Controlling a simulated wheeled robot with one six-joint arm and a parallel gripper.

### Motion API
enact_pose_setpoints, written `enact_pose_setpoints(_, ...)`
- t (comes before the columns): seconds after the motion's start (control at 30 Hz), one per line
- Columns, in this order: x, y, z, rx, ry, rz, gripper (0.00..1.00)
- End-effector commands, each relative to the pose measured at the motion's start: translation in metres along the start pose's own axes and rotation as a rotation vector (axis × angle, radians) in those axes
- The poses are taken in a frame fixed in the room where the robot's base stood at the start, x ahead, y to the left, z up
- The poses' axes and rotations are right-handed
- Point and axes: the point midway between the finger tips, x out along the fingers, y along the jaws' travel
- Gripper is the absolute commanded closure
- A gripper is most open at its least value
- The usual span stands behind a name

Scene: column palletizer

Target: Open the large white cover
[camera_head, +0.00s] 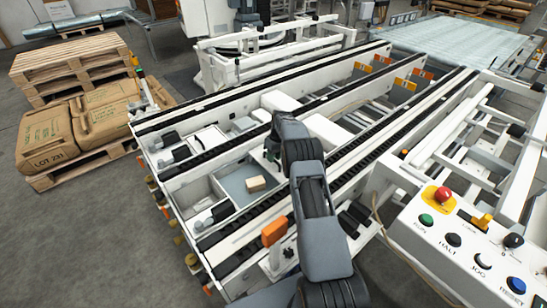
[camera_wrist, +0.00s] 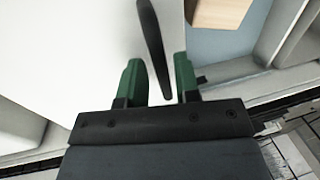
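The large white cover (camera_wrist: 75,50) fills the left and middle of the wrist view as a smooth pale surface. A slim black handle (camera_wrist: 150,28) stands against it. My gripper (camera_wrist: 158,62) has two green fingers, held apart on either side of the handle's lower end. I cannot tell whether either finger touches the handle. In the head view my gripper (camera_head: 271,154) is partly hidden by my dark grey arm, low over the machine's near end. Which white panel there is the cover is unclear.
A grey-blue compartment floor (camera_head: 236,187) carries a small tan box (camera_head: 256,184), which also shows in the wrist view (camera_wrist: 218,12). Dark rails (camera_head: 235,138) run along both sides. A button panel (camera_head: 465,245) stands at the right, and stacked sacks (camera_head: 84,122) at the left.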

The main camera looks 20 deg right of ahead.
Motion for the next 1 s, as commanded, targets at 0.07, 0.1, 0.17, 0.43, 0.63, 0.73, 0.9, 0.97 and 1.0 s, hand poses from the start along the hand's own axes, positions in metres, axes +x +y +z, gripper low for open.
enact_pose_setpoints(0.07,0.001,0.000,0.000,0.000,-0.002,-0.001,0.63)
enact_pose_setpoints(0.1,0.001,-0.001,0.000,0.000,-0.003,-0.001,0.60)
enact_pose_setpoints(0.17,0.001,-0.001,0.000,-0.001,-0.003,-0.001,0.60)
enact_pose_setpoints(0.43,-0.007,-0.002,0.000,-0.002,-0.003,-0.001,0.60)
enact_pose_setpoints(0.63,-0.042,-0.002,-0.001,-0.002,-0.001,0.000,0.60)
enact_pose_setpoints(0.73,-0.063,-0.002,-0.001,-0.002,-0.002,0.001,0.60)
enact_pose_setpoints(0.9,-0.096,-0.002,-0.001,-0.002,-0.002,0.000,0.60)
enact_pose_setpoints(0.97,-0.106,-0.002,-0.001,-0.002,-0.002,0.000,0.60)
enact_pose_setpoints(1.0,-0.112,-0.002,-0.001,-0.002,-0.003,0.000,0.60)
